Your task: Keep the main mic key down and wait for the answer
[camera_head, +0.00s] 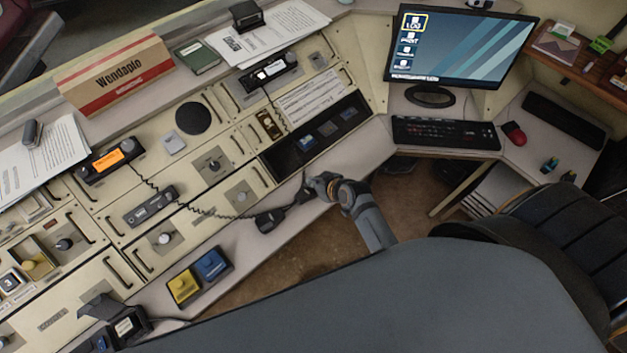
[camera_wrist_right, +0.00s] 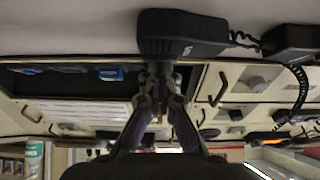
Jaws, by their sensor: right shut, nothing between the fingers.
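My right gripper (camera_head: 306,191) is in the head view at the front edge of the console; it also shows in the right wrist view (camera_wrist_right: 158,72). Its fingers are shut with nothing between them. In the wrist view the fingertips are right at a black boxy mic unit (camera_wrist_right: 182,36); I cannot tell whether they touch it or press a key. A black hand mic (camera_head: 270,220) with a coiled cord lies just left of the gripper, and it is also in the wrist view (camera_wrist_right: 292,42). No key's position can be made out. My left gripper is not in view.
Yellow (camera_head: 184,287) and blue (camera_head: 211,264) boxes stand on the front ledge. A black desk unit (camera_head: 125,324) is at bottom left. A keyboard (camera_head: 445,134), red mouse (camera_head: 514,133) and lit monitor (camera_head: 462,44) are at right. A chair (camera_head: 565,235) stands at lower right.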

